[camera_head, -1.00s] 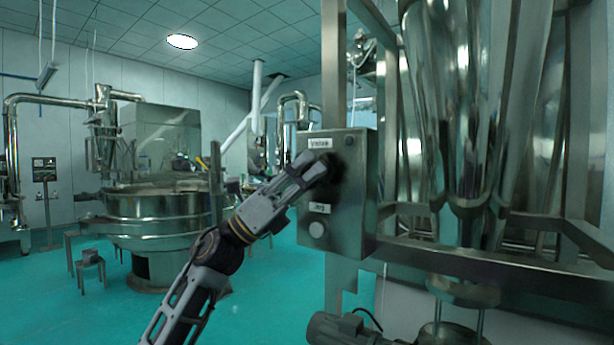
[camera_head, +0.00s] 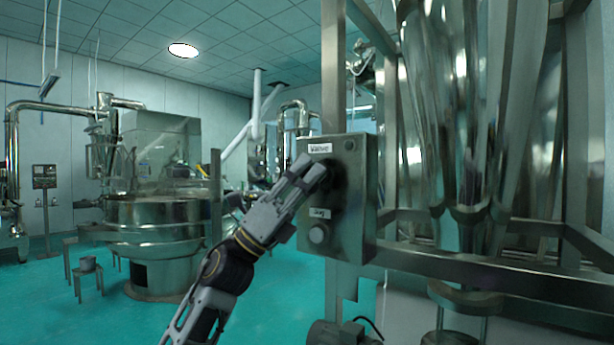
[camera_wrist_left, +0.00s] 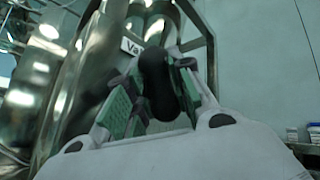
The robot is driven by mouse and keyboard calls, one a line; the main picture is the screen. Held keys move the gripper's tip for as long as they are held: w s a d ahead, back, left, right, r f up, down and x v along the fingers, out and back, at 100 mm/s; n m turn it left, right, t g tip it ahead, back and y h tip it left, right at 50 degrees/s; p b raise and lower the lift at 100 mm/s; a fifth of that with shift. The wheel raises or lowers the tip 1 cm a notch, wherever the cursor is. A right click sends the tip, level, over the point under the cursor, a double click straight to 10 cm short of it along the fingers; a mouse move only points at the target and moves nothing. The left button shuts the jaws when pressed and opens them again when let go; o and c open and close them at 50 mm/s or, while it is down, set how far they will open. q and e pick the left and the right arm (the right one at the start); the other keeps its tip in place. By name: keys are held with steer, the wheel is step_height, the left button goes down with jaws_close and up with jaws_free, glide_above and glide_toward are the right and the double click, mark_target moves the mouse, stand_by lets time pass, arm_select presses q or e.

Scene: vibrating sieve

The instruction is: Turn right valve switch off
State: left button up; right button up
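The grey control box (camera_head: 350,225) stands on the metal frame, with a "Valve" label (camera_head: 320,148) at its top and a lower label (camera_head: 320,213) above a pale round button (camera_head: 317,234). My left gripper (camera_head: 318,172) is at the box face, just under the "Valve" label, and covers the switch in the head view. In the left wrist view a black knob (camera_wrist_left: 158,85) stands between the green-padded fingers of my left gripper (camera_wrist_left: 160,95). Whether both pads press on it is not clear. My right gripper is not in view.
A metal beam (camera_head: 480,262) of the sieve frame runs right from the box. Shiny vertical vessels (camera_head: 460,110) fill the right side. A round sieve machine (camera_head: 155,215) stands behind on the left. Teal floor (camera_head: 60,300) is open at lower left.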

arm_select(q)
steer(key=shift+f, duration=0.15)
stand_by(0.3)
steer(key=shift+v, duration=5.9)
steer(key=shift+a, duration=0.1)
